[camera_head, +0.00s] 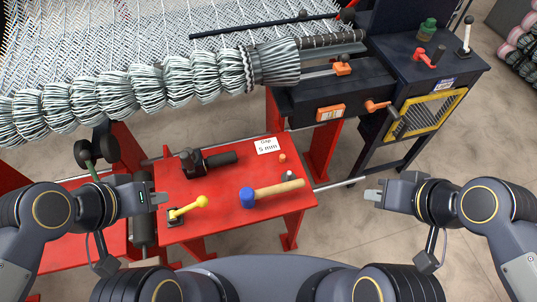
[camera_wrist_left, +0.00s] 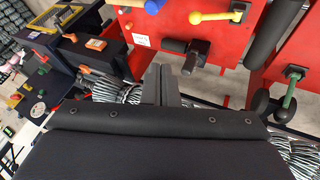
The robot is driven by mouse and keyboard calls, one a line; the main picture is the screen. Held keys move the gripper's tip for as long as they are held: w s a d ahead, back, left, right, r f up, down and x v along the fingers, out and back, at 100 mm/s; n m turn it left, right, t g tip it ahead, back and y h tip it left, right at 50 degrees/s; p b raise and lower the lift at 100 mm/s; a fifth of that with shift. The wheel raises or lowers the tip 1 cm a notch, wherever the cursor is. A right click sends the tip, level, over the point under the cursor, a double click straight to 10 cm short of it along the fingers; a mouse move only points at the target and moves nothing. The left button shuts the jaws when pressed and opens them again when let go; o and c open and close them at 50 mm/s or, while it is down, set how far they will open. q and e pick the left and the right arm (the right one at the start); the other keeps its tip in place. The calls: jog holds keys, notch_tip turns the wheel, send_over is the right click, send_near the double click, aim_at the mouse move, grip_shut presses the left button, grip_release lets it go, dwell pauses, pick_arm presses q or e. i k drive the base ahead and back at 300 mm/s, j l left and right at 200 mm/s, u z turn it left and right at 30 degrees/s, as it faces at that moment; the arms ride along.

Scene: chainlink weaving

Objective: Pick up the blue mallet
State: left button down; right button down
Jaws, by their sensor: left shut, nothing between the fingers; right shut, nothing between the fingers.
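The blue mallet lies on the red table (camera_head: 225,224), with its blue head (camera_head: 247,198) to the left and its wooden handle (camera_head: 280,189) pointing right. In the left wrist view its blue head (camera_wrist_left: 153,6) shows at the top edge, partly cut off. My left gripper (camera_head: 160,198) is shut and empty, left of the mallet near the table's left side and apart from it. Its shut fingers also show in the left wrist view (camera_wrist_left: 161,84). My right gripper (camera_head: 371,195) is shut and empty, right of the table and clear of the handle.
A yellow-knobbed lever (camera_head: 188,208) stands between my left gripper and the mallet head. A black handle fitting (camera_head: 208,161), a white label (camera_head: 266,146) and small orange (camera_head: 282,158) and grey knobs (camera_head: 290,174) are behind the mallet. The machine with woven mesh (camera_head: 150,87) spans the back.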

aim_at(247, 196)
jog(key=z, duration=0.4)
jog(key=j+z, duration=0.15)
jog(key=z, duration=0.3)
jog(key=k+z, duration=0.1)
jog(key=z, duration=0.7)
jog(key=k+j+z, duration=0.1)
jog(key=k+j, duration=0.2)
jog(key=k, duration=0.1)
